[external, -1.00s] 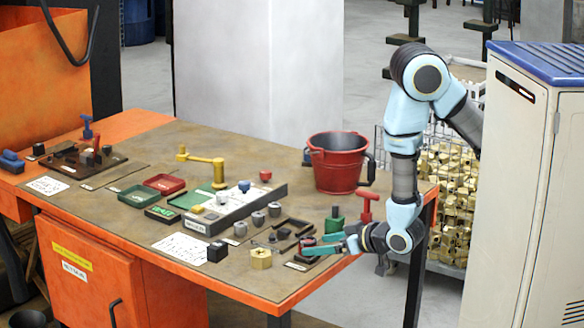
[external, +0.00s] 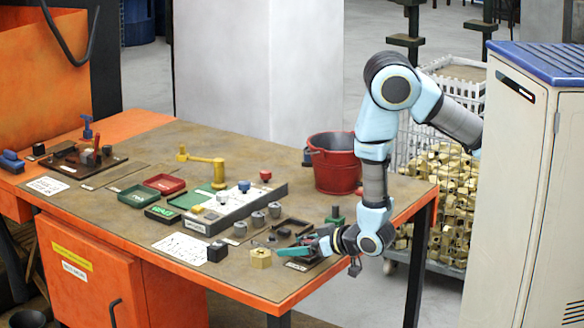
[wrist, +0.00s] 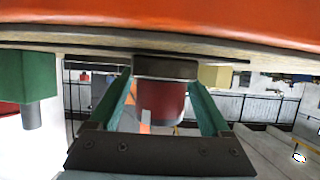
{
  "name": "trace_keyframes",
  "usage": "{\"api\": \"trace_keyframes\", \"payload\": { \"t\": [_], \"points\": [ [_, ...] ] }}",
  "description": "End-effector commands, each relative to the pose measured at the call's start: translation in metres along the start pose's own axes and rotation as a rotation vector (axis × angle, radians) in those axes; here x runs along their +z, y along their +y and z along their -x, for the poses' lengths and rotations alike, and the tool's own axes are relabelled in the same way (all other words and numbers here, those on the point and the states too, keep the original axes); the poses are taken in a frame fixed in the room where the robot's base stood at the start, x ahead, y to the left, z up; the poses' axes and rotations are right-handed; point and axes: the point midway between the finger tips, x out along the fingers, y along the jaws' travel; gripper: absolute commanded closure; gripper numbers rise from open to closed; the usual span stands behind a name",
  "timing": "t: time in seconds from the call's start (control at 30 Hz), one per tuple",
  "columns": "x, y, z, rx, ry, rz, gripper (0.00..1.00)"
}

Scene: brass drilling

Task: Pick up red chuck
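In the wrist view, a red chuck (wrist: 160,100) with a dark base stands between the two green fingers of my gripper (wrist: 161,90). The picture is upside down, with the table surface at the top. The fingers lie on both sides of the chuck, with narrow gaps along its body; contact at the tips is unclear. In the external view my gripper (external: 303,248) is low over the front right of the table, and its fingers and wrist largely hide this chuck. Another small red piece (external: 265,175) sits at the back of the grey block.
A green block with a grey peg (external: 335,218) stands close behind my gripper. A brass hexagonal piece (external: 261,258) is just left of the fingertips. Several grey cylinders, a grey block (external: 225,212) and a red bucket (external: 336,165) stand farther back. The front table edge is near.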

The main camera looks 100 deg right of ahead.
Motion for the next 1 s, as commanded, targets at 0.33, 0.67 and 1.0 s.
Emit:
{"api": "trace_keyframes", "payload": {
  "t": [0.33,0.67,1.0],
  "points": [
    [-0.0001,-0.0001,0.0003,0.000,0.000,0.000,0.59],
    [-0.0002,-0.0001,0.0004,0.000,0.000,0.000,0.96],
    [-0.0002,-0.0001,0.0004,0.000,0.000,0.000,1.00]
  ]
}}
